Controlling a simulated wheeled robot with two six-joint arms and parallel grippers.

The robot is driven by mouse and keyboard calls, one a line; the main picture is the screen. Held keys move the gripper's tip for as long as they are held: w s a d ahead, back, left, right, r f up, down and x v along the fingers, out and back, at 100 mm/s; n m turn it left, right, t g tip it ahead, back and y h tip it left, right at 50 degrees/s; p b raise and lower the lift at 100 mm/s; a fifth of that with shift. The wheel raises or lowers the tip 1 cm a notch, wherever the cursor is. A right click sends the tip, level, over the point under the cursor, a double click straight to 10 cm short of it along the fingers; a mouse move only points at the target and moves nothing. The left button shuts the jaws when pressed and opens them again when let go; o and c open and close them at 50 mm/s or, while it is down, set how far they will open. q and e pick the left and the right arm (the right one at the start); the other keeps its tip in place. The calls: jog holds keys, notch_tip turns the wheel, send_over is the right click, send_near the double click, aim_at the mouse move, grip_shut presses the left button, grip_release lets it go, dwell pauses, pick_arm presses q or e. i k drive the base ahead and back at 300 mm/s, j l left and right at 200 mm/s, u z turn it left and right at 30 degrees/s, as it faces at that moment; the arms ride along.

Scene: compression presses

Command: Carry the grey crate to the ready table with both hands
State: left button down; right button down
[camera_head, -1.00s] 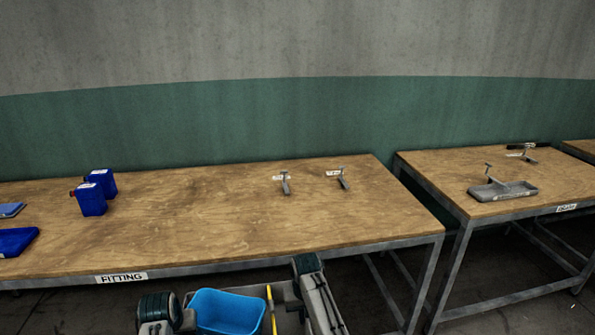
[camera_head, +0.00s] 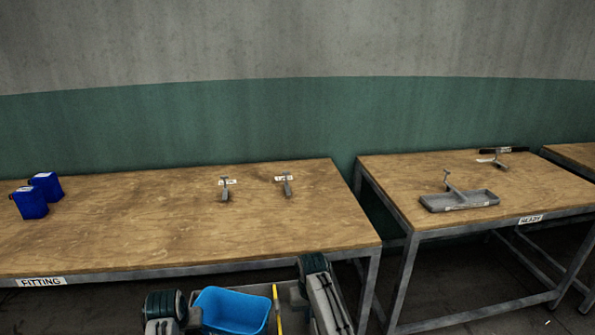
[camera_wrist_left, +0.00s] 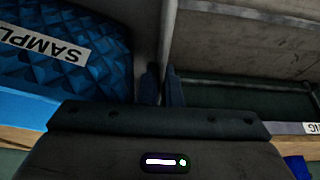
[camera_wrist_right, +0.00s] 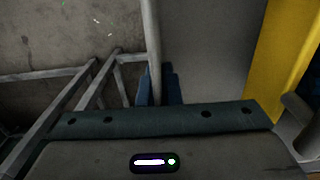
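The grey crate (camera_head: 291,297) is at the bottom of the head view, carried in front of me, its lower part cut off by the frame. Inside it are a blue bin (camera_head: 232,311) and a yellow strip (camera_head: 277,306). My left gripper (camera_wrist_left: 160,85) is shut on the crate's wall at its left side. My right gripper (camera_wrist_right: 157,85) is shut on the wall at the right side. The ready table (camera_head: 400,185) stands ahead to the right, marked by a READY label (camera_head: 530,219). The crate is apart from it.
The fitting table (camera_head: 130,230) lies ahead and left, holding blue canisters (camera_head: 30,203) and two small metal fixtures (camera_head: 225,189). A grey tray (camera_head: 460,201) and a black-handled tool (camera_head: 502,152) occupy the ready table's middle and back. Its front left is bare. A narrow gap separates the tables.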

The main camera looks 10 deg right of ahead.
aim_at(560, 181)
jog(key=l, duration=2.5)
jog(key=k+l, duration=0.15)
jog(key=l, duration=4.9)
